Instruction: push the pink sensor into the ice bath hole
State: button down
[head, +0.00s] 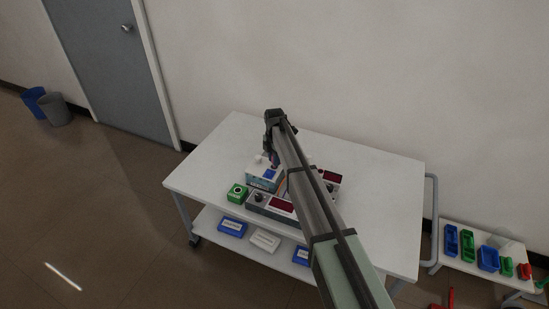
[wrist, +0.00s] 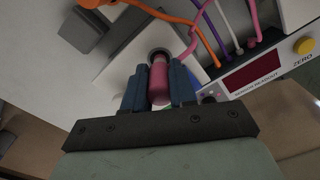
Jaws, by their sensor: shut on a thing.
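In the wrist view, the pink sensor (wrist: 158,82) is a short rounded cylinder between the two blue fingers of my gripper (wrist: 159,88), which is shut on it. Its far end meets a dark round hole with a pale rim (wrist: 160,53). I cannot tell how far the sensor is inside that hole. In the head view, my gripper (head: 272,157) is over the white and blue box (head: 262,177) on the table, which looks like the ice bath. The arm hides part of the box's surroundings, and the sensor is too small there to make out clearly.
A readout unit (wrist: 262,72) with a red display and yellow knob stands close on the right in the wrist view. Orange (wrist: 165,15), purple and pink cables loop near the fingers. A green box (head: 237,192) and a grey instrument (head: 272,204) stand in front. The table's left part is clear.

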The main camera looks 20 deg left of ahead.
jog(key=shift+f, duration=1.15)
dwell(0.4)
jog(key=c, duration=0.9)
grip_release()
jog(key=shift+o, duration=0.3)
jog(key=shift+c, duration=0.3)
jog(key=shift+o, duration=0.8)
jog(key=shift+s+d, duration=0.1)
jog(key=shift+o, duration=0.2)
jog(key=shift+o, duration=0.5)
jog(key=shift+r, duration=3.25)
